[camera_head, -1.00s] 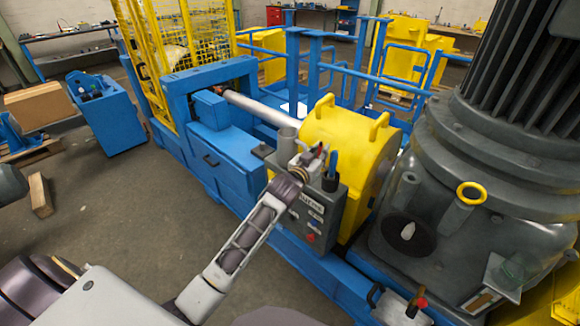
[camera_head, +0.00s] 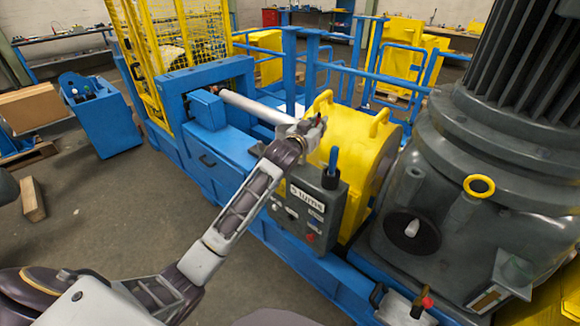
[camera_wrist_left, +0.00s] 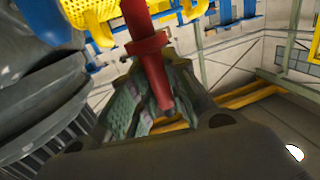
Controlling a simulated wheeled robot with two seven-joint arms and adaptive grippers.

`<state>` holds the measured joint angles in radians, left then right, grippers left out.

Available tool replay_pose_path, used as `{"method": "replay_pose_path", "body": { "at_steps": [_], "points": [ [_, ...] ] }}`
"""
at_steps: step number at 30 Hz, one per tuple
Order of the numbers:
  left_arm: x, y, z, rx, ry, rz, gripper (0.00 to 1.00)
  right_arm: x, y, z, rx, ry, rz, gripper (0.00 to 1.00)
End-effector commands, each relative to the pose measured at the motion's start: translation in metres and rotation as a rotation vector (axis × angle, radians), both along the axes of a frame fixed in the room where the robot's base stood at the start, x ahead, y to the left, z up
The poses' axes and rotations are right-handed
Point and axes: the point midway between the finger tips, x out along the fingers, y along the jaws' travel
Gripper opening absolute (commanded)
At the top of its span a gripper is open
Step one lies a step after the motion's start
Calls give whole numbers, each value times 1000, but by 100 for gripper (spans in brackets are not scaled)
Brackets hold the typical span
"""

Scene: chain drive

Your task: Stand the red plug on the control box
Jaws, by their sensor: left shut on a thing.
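The red plug (camera_wrist_left: 152,58) is a red rod with a wider collar, held between the fingertips of my left gripper (camera_wrist_left: 155,92) in the left wrist view. In the head view my left gripper (camera_head: 308,130) is shut above the back left of the control box (camera_head: 308,212), a dark grey box with a white label and small buttons on its front. Only a small red bit of the plug shows there, beside the fingers. The plug is clear of the box top as far as I can see. My right gripper is not in view.
A blue-handled item (camera_head: 333,160) stands on the control box. The yellow guard (camera_head: 360,150) is close behind the gripper. A large grey motor (camera_head: 500,190) stands to the right, and a silver shaft (camera_head: 255,108) runs to the left.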

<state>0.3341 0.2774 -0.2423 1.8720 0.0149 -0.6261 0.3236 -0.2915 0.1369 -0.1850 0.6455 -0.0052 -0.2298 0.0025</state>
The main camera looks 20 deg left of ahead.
Motion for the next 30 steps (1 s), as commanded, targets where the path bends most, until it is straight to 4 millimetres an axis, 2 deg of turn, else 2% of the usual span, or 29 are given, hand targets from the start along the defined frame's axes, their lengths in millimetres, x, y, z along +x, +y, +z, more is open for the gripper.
{"method": "replay_pose_path", "body": {
  "at_steps": [6,14,25,30],
  "points": [
    [12,5,17,2,-2,1,0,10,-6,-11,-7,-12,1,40],
    [16,7,26,2,0,2,0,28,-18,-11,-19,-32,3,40],
    [16,7,24,1,0,2,0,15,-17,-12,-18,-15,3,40],
    [16,6,12,0,2,1,0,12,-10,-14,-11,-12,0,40]
  ]
}}
